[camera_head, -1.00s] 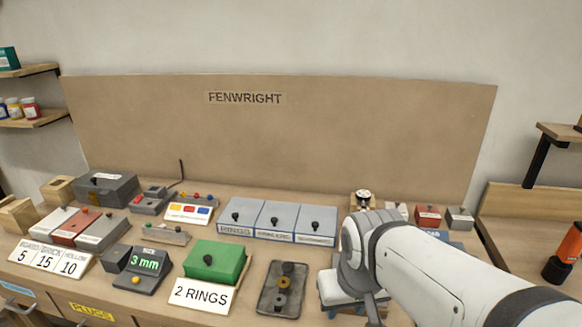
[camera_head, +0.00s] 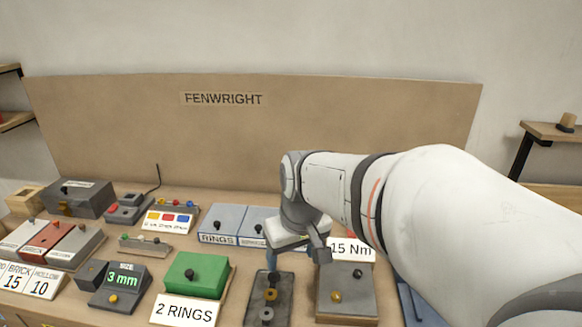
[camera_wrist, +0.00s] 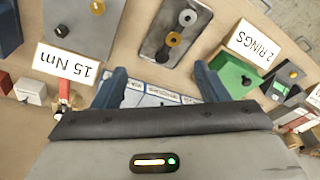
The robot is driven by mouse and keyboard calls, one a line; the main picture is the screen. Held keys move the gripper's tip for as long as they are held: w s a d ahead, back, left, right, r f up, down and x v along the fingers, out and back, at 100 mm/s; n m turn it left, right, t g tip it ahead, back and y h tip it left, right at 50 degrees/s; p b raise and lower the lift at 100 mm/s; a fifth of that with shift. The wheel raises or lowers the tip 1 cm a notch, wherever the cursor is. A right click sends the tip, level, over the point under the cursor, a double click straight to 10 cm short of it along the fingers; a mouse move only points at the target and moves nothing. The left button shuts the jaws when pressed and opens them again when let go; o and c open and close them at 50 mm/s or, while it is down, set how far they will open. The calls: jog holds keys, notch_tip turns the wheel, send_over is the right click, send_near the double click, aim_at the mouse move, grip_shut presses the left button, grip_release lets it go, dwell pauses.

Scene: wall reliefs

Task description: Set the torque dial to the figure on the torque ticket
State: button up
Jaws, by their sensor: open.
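The torque ticket (camera_head: 350,248) is a white card reading 15 Nm. It stands behind a grey block (camera_head: 352,276) with a dark knob and an orange knob, and my arm partly covers it. It also shows upside down in the wrist view (camera_wrist: 65,63). No numbered torque dial can be made out now; my arm hides the back right of the bench. My gripper (camera_head: 297,256) is open and empty, above the bench just left of the ticket. In the wrist view its fingers (camera_wrist: 160,82) are spread, with blue-grey labelled boxes visible beyond and between them.
A dark plate (camera_head: 256,305) with knob and rings lies in front of my gripper. Left of it are a green block (camera_head: 196,273) with a 2 RINGS card (camera_head: 185,310) and a 3 mm display (camera_head: 122,280). Blue-grey boxes (camera_head: 223,221) stand behind. A backboard (camera_head: 260,140) closes the rear.

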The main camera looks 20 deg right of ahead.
jog(key=w+d+r+n+y+p, duration=0.1)
jog(key=w+d+n+p, duration=0.1)
jog(key=w+d, duration=0.6)
jog(key=w+d+r+n+p, duration=0.1)
jog(key=w+d+r+p, duration=0.1)
jog(key=w+d, duration=0.7)
jog(key=w+d+f+n+p, duration=0.1)
jog(key=w+d+f, duration=0.2)
jog(key=d, duration=0.2)
jog(key=w+d+f+n+t+y+p, duration=0.1)
jog(key=w+d+f, duration=0.15)
jog(key=d, duration=0.25)
jog(key=w+d+f+n+p, duration=0.1)
jog(key=w+d+f, duration=0.1)
jog(key=w+d, duration=0.3)
jog(key=x, duration=0.2)
jog(key=p+x, duration=0.1)
jog(key=x, duration=0.2)
jog(key=p+x, duration=0.1)
jog(key=x, duration=0.1)
jog(key=shift+s+d+f, duration=0.15)
jog(key=shift+s+f, duration=0.2)
jog(key=shift+c, duration=0.2)
